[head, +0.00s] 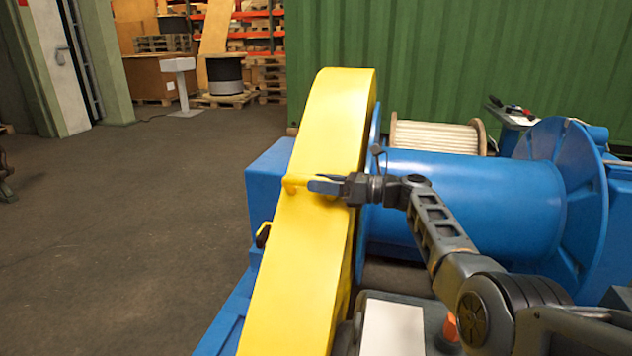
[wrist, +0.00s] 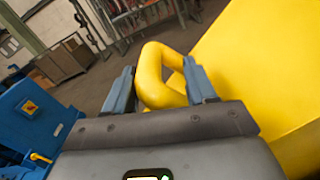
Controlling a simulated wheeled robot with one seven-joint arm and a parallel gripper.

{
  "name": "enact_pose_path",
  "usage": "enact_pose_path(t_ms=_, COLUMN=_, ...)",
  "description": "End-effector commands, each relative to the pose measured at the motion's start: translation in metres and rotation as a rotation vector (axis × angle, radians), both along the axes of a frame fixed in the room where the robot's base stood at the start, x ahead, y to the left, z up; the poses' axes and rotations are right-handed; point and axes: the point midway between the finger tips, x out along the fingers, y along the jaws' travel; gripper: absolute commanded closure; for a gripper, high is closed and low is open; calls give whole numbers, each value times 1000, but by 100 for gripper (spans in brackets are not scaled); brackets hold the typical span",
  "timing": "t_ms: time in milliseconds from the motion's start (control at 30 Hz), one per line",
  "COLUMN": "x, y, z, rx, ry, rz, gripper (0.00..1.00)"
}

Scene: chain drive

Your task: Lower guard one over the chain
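The yellow guard (head: 318,245), a tall narrow cover with a rounded top, stands tilted beside the blue drum; its yellow side also fills the right of the wrist view (wrist: 262,75). Its yellow loop handle (head: 296,184) sticks out from the guard. My gripper (head: 325,187) reaches the handle from the right. In the wrist view, the blue-grey fingers (wrist: 159,82) stand well apart on either side of the handle (wrist: 152,72); firm contact is not clear. No chain shows in either view; the guard hides what is behind and under it.
A blue drum (head: 470,195) with a wide flange lies right of the guard. A blue housing (head: 268,175) and a blue base rail (head: 228,320) lie to its left. A cream spool (head: 433,137) stands behind. The floor at left is clear.

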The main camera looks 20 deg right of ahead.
Motion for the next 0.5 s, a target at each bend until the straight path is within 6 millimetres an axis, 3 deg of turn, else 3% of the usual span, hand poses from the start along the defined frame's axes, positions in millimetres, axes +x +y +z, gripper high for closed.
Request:
enact_pose_path(t_ms=300, x=-26, y=-42, z=-1, rx=-1, ry=3, rz=-5, gripper=45)
enact_pose_path(t_ms=500, x=-32, y=-50, z=-1, rx=-1, ry=2, rz=-4, gripper=45)
